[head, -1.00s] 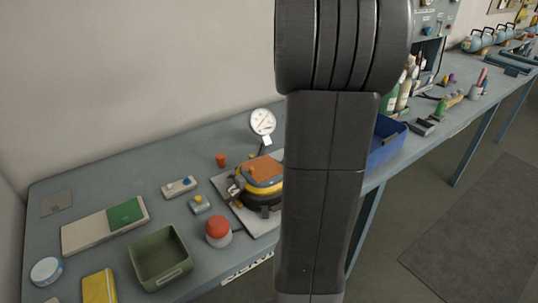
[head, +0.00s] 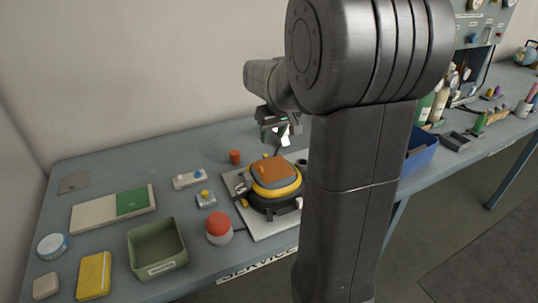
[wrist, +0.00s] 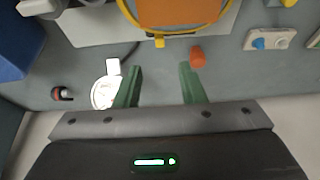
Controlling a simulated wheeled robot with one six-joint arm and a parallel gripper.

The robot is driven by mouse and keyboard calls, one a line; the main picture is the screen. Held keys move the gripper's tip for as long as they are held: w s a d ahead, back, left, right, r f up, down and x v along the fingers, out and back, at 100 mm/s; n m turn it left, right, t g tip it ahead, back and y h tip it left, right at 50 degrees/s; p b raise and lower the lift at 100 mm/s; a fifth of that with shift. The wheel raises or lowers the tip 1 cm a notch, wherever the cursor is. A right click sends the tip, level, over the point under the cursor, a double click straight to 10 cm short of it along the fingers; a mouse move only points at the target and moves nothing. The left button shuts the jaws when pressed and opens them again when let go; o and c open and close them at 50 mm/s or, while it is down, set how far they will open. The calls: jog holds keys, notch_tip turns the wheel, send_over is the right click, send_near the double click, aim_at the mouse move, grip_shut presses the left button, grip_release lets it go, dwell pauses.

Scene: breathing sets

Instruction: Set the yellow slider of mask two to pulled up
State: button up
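A round black and yellow unit with an orange top (head: 272,172) sits on a light plate (head: 234,183) on the bench, left of my arm. Its yellow rim and orange top show at the upper edge of the wrist view (wrist: 180,12). A small yellow tab (wrist: 160,42) sticks out from that rim; I cannot tell whether it is the slider, and no mask number is readable. My gripper (wrist: 161,88) is open and empty, its green fingers apart. In the head view my gripper (head: 276,132) hangs above the bench behind the unit.
A white dial gauge (wrist: 105,92) is near the left finger, an orange cap (wrist: 197,57) near the right. A grey block with yellow knob (head: 206,199), a white block with blue knob (head: 188,179), a red dome (head: 219,227) and a green bin (head: 157,250) stand left.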

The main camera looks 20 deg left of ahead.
aim_at(266, 155)
jog(key=x, duration=1.1)
jog(key=shift+f, duration=0.15)
jog(key=shift+c, duration=0.3)
grip_shut()
